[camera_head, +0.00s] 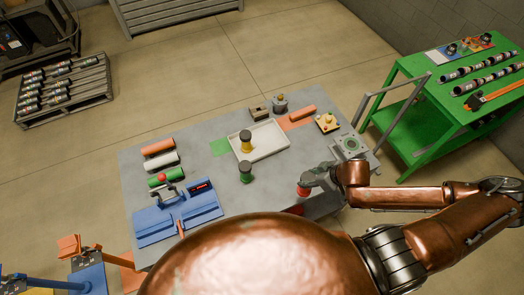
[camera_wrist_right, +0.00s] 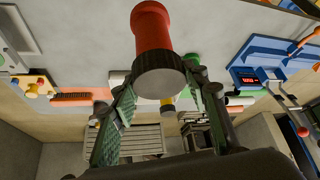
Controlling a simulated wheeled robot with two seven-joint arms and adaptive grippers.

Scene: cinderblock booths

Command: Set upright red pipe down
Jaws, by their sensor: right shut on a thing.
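The upright red pipe (camera_head: 303,191) has a dark collar and is at the front right of the grey table (camera_head: 210,185). My right gripper (camera_head: 308,183) is shut on it. In the right wrist view the red pipe (camera_wrist_right: 152,30) shows its dark ribbed collar and pale end between the fingers (camera_wrist_right: 158,82). I cannot tell whether its lower end touches the table. A red patch (camera_head: 294,210) lies close by at the table's front, partly hidden. My left gripper is not in view.
A green pipe (camera_head: 246,177) stands mid-table. A yellow pipe (camera_head: 246,146) stands in the white tray (camera_head: 272,150). A blue fixture (camera_head: 178,217) is at front left. A green cart (camera_head: 420,125) stands right of the table. Table between green and red pipes is clear.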

